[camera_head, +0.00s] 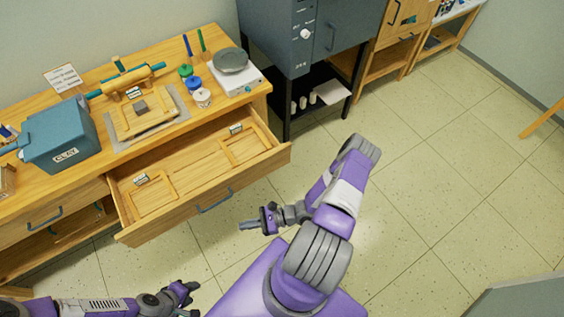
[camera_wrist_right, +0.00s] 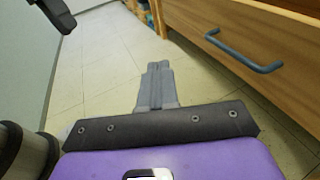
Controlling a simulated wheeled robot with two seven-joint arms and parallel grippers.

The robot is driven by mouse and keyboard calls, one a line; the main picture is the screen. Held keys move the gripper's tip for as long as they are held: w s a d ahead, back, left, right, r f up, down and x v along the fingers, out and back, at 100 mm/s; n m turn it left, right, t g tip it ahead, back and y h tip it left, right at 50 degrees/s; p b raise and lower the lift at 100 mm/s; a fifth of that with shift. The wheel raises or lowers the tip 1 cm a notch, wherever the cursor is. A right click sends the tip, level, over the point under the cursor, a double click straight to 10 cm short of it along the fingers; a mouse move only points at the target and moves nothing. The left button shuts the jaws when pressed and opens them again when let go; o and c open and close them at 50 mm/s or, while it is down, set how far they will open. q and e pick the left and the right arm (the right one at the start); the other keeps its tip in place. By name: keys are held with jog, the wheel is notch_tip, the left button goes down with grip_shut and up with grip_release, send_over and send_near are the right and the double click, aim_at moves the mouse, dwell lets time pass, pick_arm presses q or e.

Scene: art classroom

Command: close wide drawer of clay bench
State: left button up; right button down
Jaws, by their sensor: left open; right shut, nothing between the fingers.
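The wide drawer (camera_head: 178,207) of the wooden clay bench (camera_head: 90,165) is pulled out, and its inside shows. Its front has a blue-grey bar handle (camera_head: 214,201). In the right wrist view the drawer front (camera_wrist_right: 270,45) and handle (camera_wrist_right: 243,52) are at the upper right. My right gripper (camera_head: 242,226) is shut and empty, in front of the drawer and apart from the handle. Its closed fingers (camera_wrist_right: 157,85) point along the drawer front in the wrist view. My left gripper (camera_head: 191,292) is open, low in the head view and farther from the drawer.
On the bench top are a blue clay box (camera_head: 60,138), a wooden board (camera_head: 140,110), paint jars and a scale (camera_head: 236,75). Another drawer (camera_head: 50,212) is at the left. A dark kiln (camera_head: 310,40) stands behind. The floor to the right is clear.

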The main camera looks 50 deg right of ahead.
jog(key=d+f+m+t+h, duration=0.2)
jog(key=d+m+t+h, duration=0.55)
jog(key=d, duration=0.55)
jog(key=m+h, duration=0.6)
jog(key=h, duration=0.4)
send_near(278, 157)
jog(key=x, duration=0.4)
jog(key=b+x, duration=0.1)
jog(key=x, duration=0.2)
jog(key=shift+a+r, duration=0.1)
jog(key=shift+r, duration=0.2)
